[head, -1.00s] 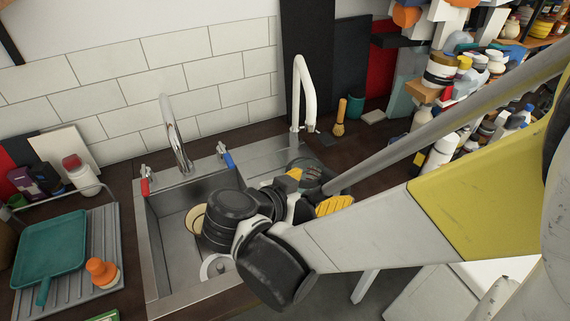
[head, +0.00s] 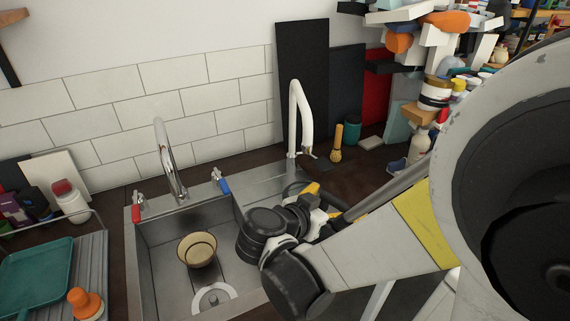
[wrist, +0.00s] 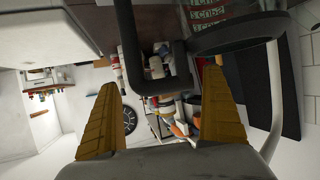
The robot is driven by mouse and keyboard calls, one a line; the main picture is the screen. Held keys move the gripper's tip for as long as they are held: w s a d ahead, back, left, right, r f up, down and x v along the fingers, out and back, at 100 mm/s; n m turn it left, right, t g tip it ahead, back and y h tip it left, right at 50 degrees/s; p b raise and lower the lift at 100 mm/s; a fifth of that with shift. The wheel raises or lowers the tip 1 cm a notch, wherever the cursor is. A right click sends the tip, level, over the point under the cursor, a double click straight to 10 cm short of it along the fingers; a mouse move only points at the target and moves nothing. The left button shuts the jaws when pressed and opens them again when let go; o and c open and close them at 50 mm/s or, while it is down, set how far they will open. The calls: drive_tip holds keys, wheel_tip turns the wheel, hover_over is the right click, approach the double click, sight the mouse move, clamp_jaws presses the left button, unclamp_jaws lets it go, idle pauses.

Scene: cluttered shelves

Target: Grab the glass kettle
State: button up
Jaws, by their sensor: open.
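The glass kettle shows in the wrist view as a black handle (wrist: 124,45) and a black ring-shaped rim (wrist: 275,100); its clear body is hard to make out. In the head view a dark ring (head: 293,188) that looks like its rim shows just behind my gripper, on the counter right of the sink. My gripper (head: 318,203) is open, with its yellow fingers spread. In the wrist view the gripper (wrist: 164,92) has the bent end of the handle in line with the gap between its fingertips. I cannot tell whether they touch.
A steel sink (head: 160,270) with a beige bowl (head: 197,250) lies left of my gripper. A white curved tap (head: 296,115) stands just behind the ring. A brush (head: 337,145) and a teal cup (head: 352,129) stand farther back. Cluttered shelves (head: 440,80) fill the right.

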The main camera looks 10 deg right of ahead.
drive_tip(key=c, duration=1.4)
drive_tip(key=shift+c, duration=0.6)
drive_tip(key=shift+r, duration=0.15)
